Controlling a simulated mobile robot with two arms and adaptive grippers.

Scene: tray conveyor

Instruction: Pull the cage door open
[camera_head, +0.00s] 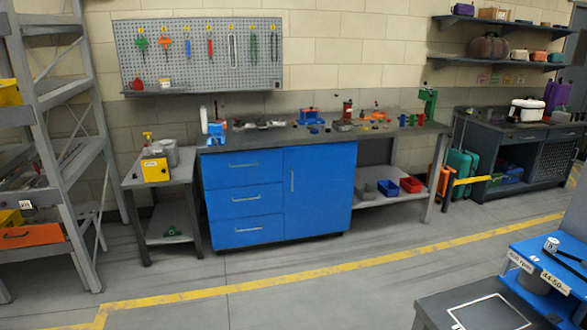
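No cage door can be made out for certain in the head view. The closest match is a perforated dark panel (557,155) on the front of the dark workbench at the far right; I cannot tell if it is a door, and it looks closed. Neither of my grippers is in view.
A blue cabinet (320,190) stands under the long workbench, below a pegboard (200,50). A grey shelf rack (45,120) is at left. A blue stand (545,262) with labels and a grey table (440,308) are near bottom right. The floor (290,300) in the middle is clear.

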